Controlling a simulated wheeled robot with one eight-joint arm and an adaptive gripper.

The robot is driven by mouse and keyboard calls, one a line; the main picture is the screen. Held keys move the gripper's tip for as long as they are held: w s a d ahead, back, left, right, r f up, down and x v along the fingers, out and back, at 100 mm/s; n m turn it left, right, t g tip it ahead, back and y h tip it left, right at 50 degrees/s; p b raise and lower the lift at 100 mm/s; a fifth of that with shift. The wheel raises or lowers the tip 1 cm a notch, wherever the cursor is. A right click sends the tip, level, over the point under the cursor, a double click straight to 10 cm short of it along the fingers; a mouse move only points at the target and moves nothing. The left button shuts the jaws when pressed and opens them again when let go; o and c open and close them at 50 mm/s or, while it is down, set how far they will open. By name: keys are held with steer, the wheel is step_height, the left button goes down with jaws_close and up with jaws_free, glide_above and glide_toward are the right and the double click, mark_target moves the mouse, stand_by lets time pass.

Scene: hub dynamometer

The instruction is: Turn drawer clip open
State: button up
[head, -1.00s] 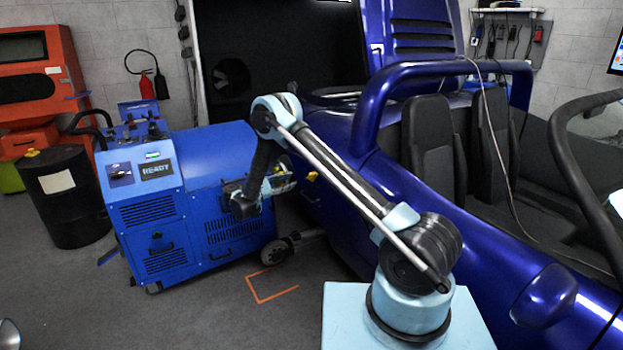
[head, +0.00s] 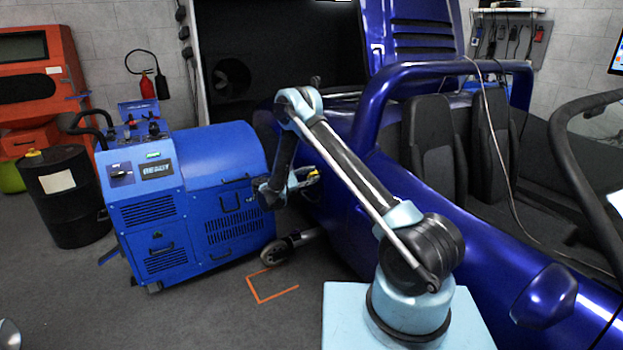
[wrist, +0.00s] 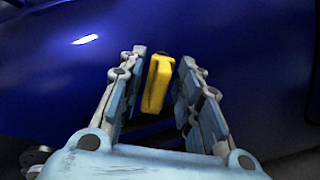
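A small yellow clip-like piece (wrist: 158,84) stands out from a dark blue glossy surface in the wrist view. It is upright and slightly tilted, with a dark spot at its top. I take it for the drawer clip, though no drawer outline shows around it. My gripper (wrist: 163,62) is open, with one finger on each side of the piece. Gaps show on both sides, so neither finger visibly touches it.
The blue vehicle (head: 450,208) fills the right side. A blue cabinet machine (head: 150,215) with vents and handles stands to the left of my gripper. A black drum (head: 70,200) is at far left. Front floor is clear.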

steer(key=shift+c, duration=0.6)
jaws_close()
steer(key=m, duration=1)
steer(key=shift+m, duration=0.4)
